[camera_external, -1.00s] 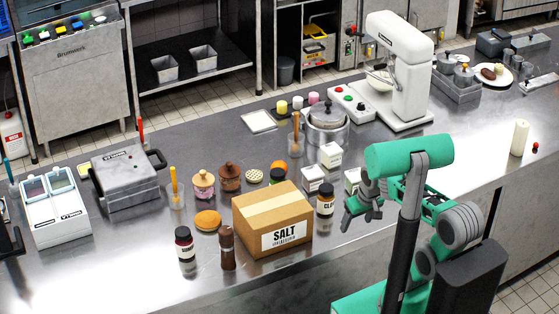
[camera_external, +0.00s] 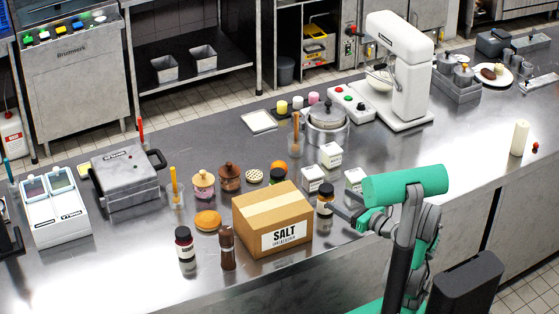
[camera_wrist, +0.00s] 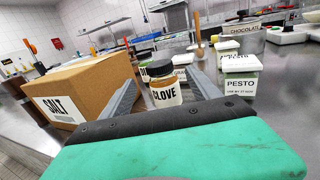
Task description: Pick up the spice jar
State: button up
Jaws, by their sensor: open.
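A spice jar labelled CLOVE (camera_external: 325,204), with a dark lid and an orange-brown body, stands upright on the steel counter just right of the cardboard box. It also shows in the wrist view (camera_wrist: 165,94), between the two fingers. My gripper (camera_external: 338,213) is low beside the jar. In the wrist view my gripper (camera_wrist: 162,82) is open, one finger on each side of the jar; whether either finger touches it I cannot tell. A second dark-lidded jar (camera_external: 184,244) with a dark red body stands left of the box.
The SALT box (camera_external: 257,219) is close to the jar and to my left finger in the wrist view. A dark pepper mill (camera_external: 227,248) stands left of the box.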

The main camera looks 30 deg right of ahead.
aim_at(331, 195)
jog(key=shift+x, duration=1)
jog(key=x, duration=0.5)
jog(key=shift+w+f, duration=0.2)
jog(key=shift+f, duration=0.2)
jog(key=shift+c, duration=0.3)
grip_shut()
